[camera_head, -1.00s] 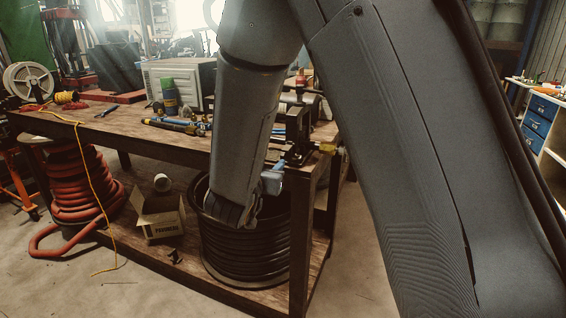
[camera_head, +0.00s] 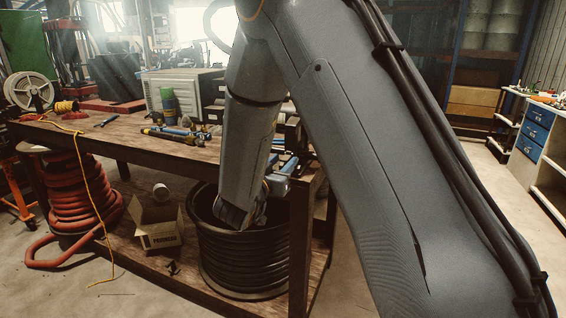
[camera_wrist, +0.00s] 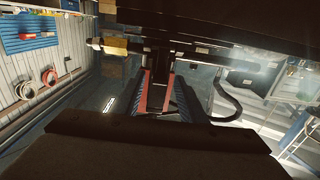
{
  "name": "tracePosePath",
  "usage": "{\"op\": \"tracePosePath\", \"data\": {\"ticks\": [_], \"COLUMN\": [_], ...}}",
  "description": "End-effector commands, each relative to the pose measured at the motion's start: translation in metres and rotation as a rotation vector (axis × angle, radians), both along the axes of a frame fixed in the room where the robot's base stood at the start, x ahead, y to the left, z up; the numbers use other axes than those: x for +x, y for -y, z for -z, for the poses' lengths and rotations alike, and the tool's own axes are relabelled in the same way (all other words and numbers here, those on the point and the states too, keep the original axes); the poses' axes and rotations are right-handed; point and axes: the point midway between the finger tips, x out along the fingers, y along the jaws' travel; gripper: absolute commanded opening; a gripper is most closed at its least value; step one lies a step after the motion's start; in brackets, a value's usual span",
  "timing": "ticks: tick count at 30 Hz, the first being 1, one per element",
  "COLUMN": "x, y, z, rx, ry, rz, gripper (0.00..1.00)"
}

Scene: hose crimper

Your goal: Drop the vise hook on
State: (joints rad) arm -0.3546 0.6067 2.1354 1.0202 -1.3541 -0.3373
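In the wrist view, my gripper (camera_wrist: 159,84) shows two dark ridged fingers with red strips along them and a narrow gap between. A dark upright piece, perhaps the vise hook, stands at the fingertips; I cannot tell whether the fingers hold it. A dark bar with a brass-coloured part (camera_wrist: 114,46) runs across just beyond the fingertips. The vise there is mostly hidden behind my arm.
The wooden workbench (camera_head: 110,137) carries tools and a grey box (camera_head: 195,85). Below are a black hose coil (camera_head: 245,258), an open cardboard box (camera_head: 158,225) and a red hose stack (camera_head: 75,190). A blue-drawer cabinet (camera_head: 535,130) stands right, with open floor before it.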

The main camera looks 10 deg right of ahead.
Motion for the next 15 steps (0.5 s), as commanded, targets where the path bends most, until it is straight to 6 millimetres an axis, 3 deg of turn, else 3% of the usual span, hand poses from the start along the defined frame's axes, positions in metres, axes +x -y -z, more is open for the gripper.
{"op": "tracePosePath", "data": {"ticks": [6, 13, 15], "x": [0.0004, 0.0003, 0.0003], "y": [0.0006, 0.0006, 0.0007], "z": [0.0003, 0.0003, 0.0004], "rx": [0.001, 0.0, 0.0], "ry": [-0.001, -0.001, -0.001], "rz": [0.0, 0.0, 0.0], "gripper": [0.38, 0.0, 0.0]}}
